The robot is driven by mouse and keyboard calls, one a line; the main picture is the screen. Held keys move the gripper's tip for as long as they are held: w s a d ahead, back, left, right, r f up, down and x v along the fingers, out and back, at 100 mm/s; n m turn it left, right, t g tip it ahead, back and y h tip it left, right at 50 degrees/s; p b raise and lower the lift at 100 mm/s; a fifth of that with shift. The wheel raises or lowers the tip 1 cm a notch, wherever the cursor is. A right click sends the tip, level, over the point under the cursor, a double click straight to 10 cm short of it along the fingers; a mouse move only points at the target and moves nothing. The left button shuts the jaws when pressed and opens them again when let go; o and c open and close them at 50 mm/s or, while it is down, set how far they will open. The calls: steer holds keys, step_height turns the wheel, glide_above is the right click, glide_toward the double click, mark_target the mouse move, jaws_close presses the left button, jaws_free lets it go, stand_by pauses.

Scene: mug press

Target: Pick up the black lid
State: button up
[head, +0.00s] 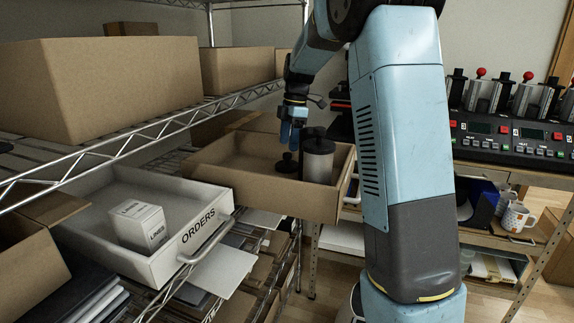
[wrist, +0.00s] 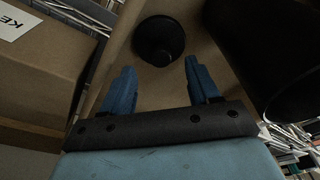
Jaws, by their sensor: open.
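The black lid (head: 288,163) is a small round disc with a knob and lies inside an open cardboard box (head: 225,184). In the wrist view the black lid (wrist: 158,40) shows ahead of and between the two blue fingers. My gripper (head: 290,147) is above the lid inside the box area, pointing down. In the wrist view my gripper (wrist: 157,80) is open with nothing between its fingers. A jar with a black top (head: 318,150) and a pale body stands just right of the lid. A large dark round shape (wrist: 255,45) lies at the right in the wrist view.
A white ORDERS tray (head: 150,262) holding a small white carton (head: 138,226) sits at left. Large cardboard boxes (head: 105,85) fill the upper shelf. Mug presses (head: 510,115) and mugs (head: 515,217) stand at right.

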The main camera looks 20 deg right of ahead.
mark_target(287, 153)
steer(key=shift+s+a+f, duration=0.1)
steer(key=shift+a+f, duration=0.05)
steer(key=shift+f, duration=0.8)
steer(key=shift+a+f, duration=0.1)
steer(key=shift+f, duration=0.85)
steer(key=shift+c, duration=0.2)
steer(key=c, duration=1.1)
